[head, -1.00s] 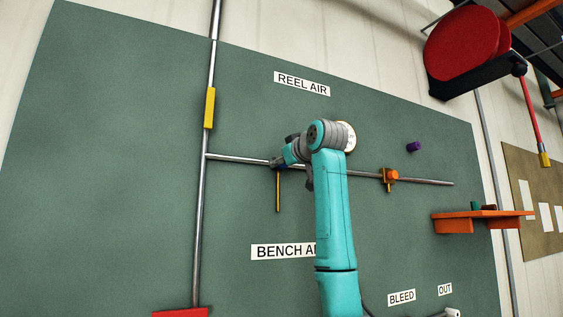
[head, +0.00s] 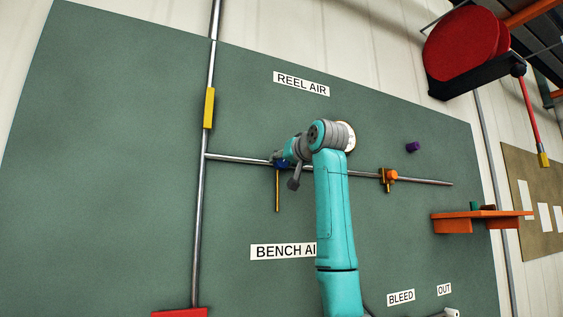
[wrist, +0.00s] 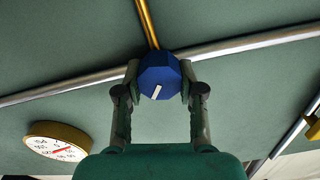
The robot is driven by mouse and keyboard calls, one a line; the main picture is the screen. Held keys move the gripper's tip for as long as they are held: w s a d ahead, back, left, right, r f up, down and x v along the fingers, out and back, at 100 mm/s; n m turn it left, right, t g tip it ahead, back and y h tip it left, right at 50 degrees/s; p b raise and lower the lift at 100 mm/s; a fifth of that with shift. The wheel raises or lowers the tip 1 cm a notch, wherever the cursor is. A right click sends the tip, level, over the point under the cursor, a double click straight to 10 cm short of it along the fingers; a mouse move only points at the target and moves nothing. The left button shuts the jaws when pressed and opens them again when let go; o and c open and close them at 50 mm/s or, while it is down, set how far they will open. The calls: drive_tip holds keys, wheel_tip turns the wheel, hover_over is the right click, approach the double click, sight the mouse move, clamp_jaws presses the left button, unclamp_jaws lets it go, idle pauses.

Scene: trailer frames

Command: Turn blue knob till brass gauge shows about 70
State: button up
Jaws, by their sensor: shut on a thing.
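The blue knob (wrist: 160,70) sits on the grey pipe, between the two fingers of my gripper (wrist: 160,80), which is shut on it. A white mark on the knob's face is tilted and points to the lower left in the wrist view. In the head view the knob (head: 281,164) shows as a small blue patch beside my gripper. The brass gauge (wrist: 58,141) is at the lower left of the wrist view, with a white face and a red needle; its figures are too small to read. In the head view the gauge (head: 350,137) is partly hidden behind my arm.
A thin brass rod (head: 278,190) hangs from the pipe at the knob. An orange knob (head: 391,175) is further right on the pipe (head: 240,158). A purple knob (head: 413,147) and an orange shelf (head: 465,222) are at the right. The panel's left side is bare.

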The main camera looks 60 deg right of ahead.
drive_tip(key=m, duration=0.4)
drive_tip(key=shift+d+m, duration=0.1)
drive_tip(key=shift+m, duration=0.2)
drive_tip(key=m, duration=0.4)
drive_tip(key=shift+s+d+f+m, duration=0.1)
drive_tip(key=shift+f+m, duration=0.05)
drive_tip(key=shift+m, duration=0.15)
drive_tip(key=m, duration=0.4)
drive_tip(key=shift+f+m, duration=0.15)
drive_tip(key=shift+m, duration=0.15)
drive_tip(key=shift+f+m, duration=0.1)
drive_tip(key=shift+m, duration=2)
drive_tip(key=o, duration=1.2)
drive_tip(key=shift+c, duration=0.2)
